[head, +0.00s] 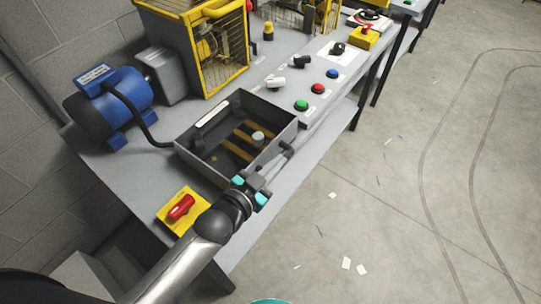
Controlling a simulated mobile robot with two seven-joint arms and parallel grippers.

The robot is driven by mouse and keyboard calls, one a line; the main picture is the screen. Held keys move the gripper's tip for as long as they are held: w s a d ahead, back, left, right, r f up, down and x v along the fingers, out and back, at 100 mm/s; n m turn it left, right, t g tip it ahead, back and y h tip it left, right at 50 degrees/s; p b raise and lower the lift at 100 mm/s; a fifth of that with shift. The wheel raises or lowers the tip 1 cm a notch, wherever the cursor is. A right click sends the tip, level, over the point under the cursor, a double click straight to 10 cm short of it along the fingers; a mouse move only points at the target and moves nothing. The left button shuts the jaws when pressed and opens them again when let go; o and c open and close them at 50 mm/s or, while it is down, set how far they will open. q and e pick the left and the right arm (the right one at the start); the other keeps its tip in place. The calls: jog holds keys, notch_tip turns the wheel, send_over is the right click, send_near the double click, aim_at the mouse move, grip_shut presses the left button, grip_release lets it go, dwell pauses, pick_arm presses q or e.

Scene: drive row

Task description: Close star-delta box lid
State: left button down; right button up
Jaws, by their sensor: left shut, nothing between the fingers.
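The star-delta box (187,155) is a dark grey, open-topped box on the bench. Its inside is exposed, with yellow-brown strips and a pale round part. I cannot clearly tell a lid apart from its grey walls. My left gripper (283,156) is at the box's near right side, its slim grey fingers shut and empty along the outside of that wall. Whether they touch it I cannot tell. My right gripper is not in view; only a teal sliver shows at the bottom edge.
A blue motor (112,103) stands left of the box, joined by a black cable. A yellow caged unit (216,50) stands behind. A yellow switch plate with a red knob (180,207) lies near my arm. Buttons (302,105) line the bench on the right.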

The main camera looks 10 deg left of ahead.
pick_arm(q)
jog(key=p+v, duration=0.1)
jog(key=v, duration=0.9)
jog(key=shift+r, duration=0.35)
jog(key=shift+a, duration=0.1)
